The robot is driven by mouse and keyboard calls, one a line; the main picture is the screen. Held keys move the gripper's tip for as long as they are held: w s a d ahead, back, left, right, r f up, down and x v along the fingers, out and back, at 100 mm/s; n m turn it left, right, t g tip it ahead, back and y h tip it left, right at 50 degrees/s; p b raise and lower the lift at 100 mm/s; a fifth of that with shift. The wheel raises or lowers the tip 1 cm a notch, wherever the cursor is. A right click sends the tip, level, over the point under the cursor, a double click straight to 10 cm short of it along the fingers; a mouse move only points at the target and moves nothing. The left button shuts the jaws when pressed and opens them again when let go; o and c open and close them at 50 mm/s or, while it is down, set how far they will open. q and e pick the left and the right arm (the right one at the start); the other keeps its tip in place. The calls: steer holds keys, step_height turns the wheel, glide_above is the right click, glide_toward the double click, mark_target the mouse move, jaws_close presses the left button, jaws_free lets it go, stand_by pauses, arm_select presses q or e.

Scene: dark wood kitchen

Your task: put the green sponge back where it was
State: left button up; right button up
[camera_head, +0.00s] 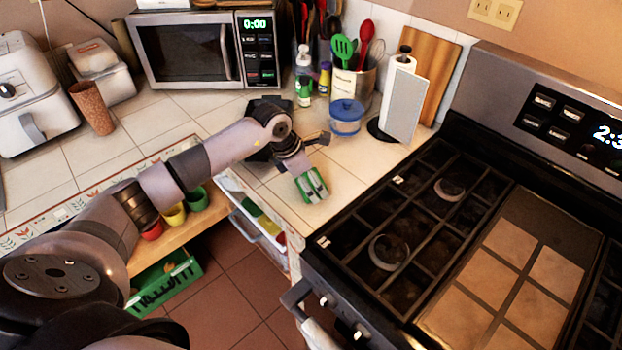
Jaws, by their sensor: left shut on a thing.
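The green sponge (319,179) is at the end of my left arm, over the tiled counter just left of the stove. My left gripper (311,184) points downward and is shut on the sponge. Its fingers cover part of the sponge. I cannot tell whether the sponge touches the counter. My right gripper is not in view.
The black stove (410,215) is close on the right. A blue-lidded container (347,119) and paper towel holder (402,100) stand behind. Below the counter edge is an open drawer (247,237) with coloured items. Several coloured cups (174,216) sit left of it. Counter tiles around the sponge are clear.

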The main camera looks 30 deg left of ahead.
arm_select(q)
steer(key=shift+f, duration=0.1)
steer(key=o, duration=1.1)
steer(key=shift+r, duration=0.25)
steer(key=shift+a+r, duration=0.15)
steer(key=shift+r, duration=0.1)
steer(key=b+v, duration=0.3)
steer(key=v, duration=0.8)
steer(key=shift+s, duration=0.15)
